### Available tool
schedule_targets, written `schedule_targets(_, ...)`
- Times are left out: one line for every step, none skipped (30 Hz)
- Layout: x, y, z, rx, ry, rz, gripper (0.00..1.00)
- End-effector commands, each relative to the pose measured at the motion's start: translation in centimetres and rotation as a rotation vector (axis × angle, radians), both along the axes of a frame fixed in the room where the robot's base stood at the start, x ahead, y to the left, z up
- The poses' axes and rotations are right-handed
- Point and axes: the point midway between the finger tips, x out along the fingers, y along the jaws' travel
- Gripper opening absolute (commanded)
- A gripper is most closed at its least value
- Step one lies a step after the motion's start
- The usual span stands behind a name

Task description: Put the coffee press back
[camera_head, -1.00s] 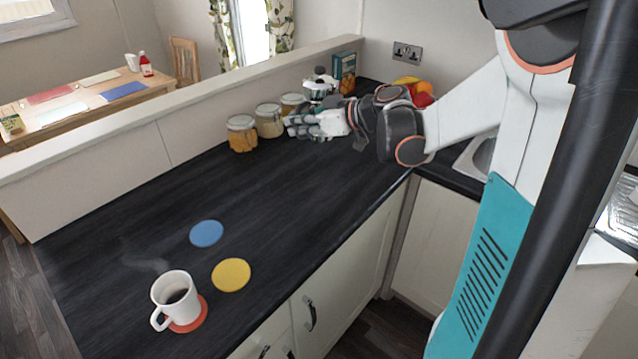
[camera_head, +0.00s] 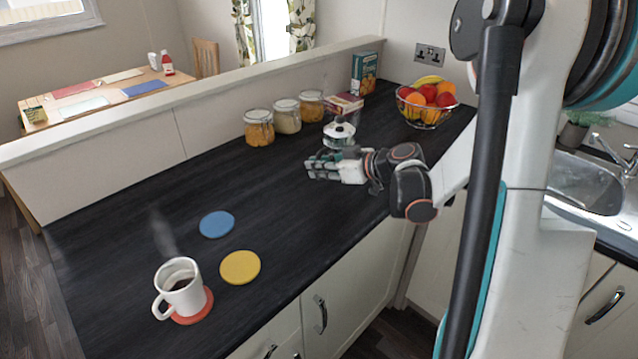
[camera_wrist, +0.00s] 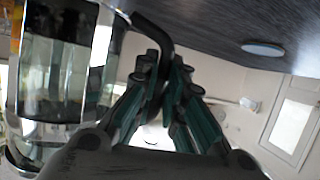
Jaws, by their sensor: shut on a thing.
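The coffee press is a glass cylinder in a shiny metal frame with a black handle. In the wrist view the press (camera_wrist: 62,85) fills the left side, tilted in the picture. My gripper (camera_wrist: 160,85) is shut on its black handle (camera_wrist: 158,32). Whether the base of the press touches the counter is hidden.
Jars (camera_head: 286,117) and a dark red box (camera_head: 345,106) stand behind the press, a fruit bowl (camera_head: 427,105) to its right. A steaming mug (camera_head: 181,288) sits on a red coaster at front left. Blue (camera_head: 217,224) and yellow (camera_head: 240,267) coasters lie bare. The middle counter (camera_head: 160,195) is clear.

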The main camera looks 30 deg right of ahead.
Motion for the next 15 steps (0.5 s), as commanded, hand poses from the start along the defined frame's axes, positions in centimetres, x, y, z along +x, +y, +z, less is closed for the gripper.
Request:
schedule_targets(0.0, 0.0, -0.3, 0.001, -0.001, 0.0, 0.0)
schedule_targets(0.0, 0.0, -0.6, 0.001, -0.001, 0.0, 0.0)
schedule_targets(0.0, 0.0, -1.1, 0.001, -0.001, 0.0, 0.0)
schedule_targets(0.0, 0.0, -1.5, 0.001, -0.001, 0.0, 0.0)
schedule_targets(0.0, 0.0, -2.0, 0.001, -0.001, 0.0, 0.0)
schedule_targets(0.0, 0.0, -2.6, 0.001, -0.001, 0.0, 0.0)
schedule_targets(0.0, 0.0, -3.1, 0.001, -0.001, 0.0, 0.0)
schedule_targets(0.0, 0.0, -3.5, 0.001, -0.001, 0.0, 0.0)
schedule_targets(0.0, 0.0, -3.9, 0.001, -0.001, 0.0, 0.0)
schedule_targets(0.0, 0.0, -4.1, 0.001, -0.001, 0.0, 0.0)
schedule_targets(0.0, 0.0, -4.2, 0.001, -0.001, 0.0, 0.0)
schedule_targets(0.0, 0.0, -4.2, 0.001, -0.001, 0.0, 0.0)
schedule_targets(0.0, 0.0, -4.2, 0.001, -0.001, 0.0, 0.0)
schedule_targets(0.0, 0.0, -4.1, 0.001, -0.001, 0.0, 0.0)
schedule_targets(0.0, 0.0, -4.1, 0.001, -0.001, 0.0, 0.0)
